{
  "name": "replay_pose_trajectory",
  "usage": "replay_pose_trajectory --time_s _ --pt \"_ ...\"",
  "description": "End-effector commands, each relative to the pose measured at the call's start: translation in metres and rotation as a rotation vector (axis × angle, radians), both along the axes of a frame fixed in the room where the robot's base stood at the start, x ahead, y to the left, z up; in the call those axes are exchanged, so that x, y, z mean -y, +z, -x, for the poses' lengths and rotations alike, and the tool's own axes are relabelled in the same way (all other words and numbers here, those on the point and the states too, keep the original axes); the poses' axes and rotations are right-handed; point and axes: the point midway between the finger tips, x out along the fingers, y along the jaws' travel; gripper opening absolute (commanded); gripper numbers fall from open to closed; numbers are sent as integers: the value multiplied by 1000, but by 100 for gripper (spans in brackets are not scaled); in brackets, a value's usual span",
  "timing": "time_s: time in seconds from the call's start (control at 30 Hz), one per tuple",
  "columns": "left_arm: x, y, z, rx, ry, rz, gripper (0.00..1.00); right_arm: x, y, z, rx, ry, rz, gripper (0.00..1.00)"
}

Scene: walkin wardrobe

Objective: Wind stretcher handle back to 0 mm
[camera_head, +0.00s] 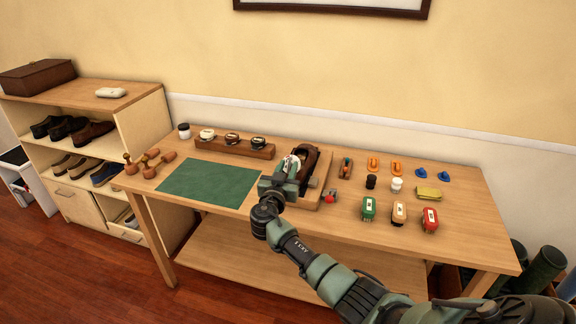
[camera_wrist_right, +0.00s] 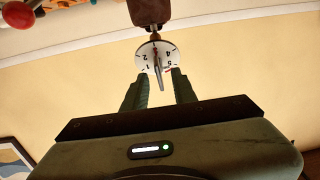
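The stretcher's round white dial (camera_wrist_right: 155,55) shows in the right wrist view, with black numerals around its edge and a narrow handle (camera_wrist_right: 158,68) upright across its lower middle. A brown wooden part (camera_wrist_right: 150,12) is above it. In the head view the dial (camera_head: 291,164) faces my arm, beside the dark brown shoe (camera_head: 309,158) on the wooden stand (camera_head: 327,187). My right gripper (camera_wrist_right: 158,74) is at the dial, its two fingers apart on either side of the handle, with gaps visible. The exact setting is too small to read. My left gripper is not in view.
A green mat (camera_head: 208,184) lies left of the stand. A red-knobbed item (camera_head: 330,197) stands close to its right. A wooden rack (camera_head: 234,148) with tins is behind the mat.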

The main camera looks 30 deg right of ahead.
Motion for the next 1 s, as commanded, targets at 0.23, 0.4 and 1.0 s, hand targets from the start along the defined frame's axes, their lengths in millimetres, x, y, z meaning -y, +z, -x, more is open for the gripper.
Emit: replay_pose_trajectory --time_s 0.23,0.4,1.0 --pt "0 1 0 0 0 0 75 5 0 -4 -1 1 -1 27" --pt "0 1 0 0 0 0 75 5 0 -4 -1 0 -1 16" --pt "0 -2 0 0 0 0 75 6 -1 -3 -61 46 56 0"
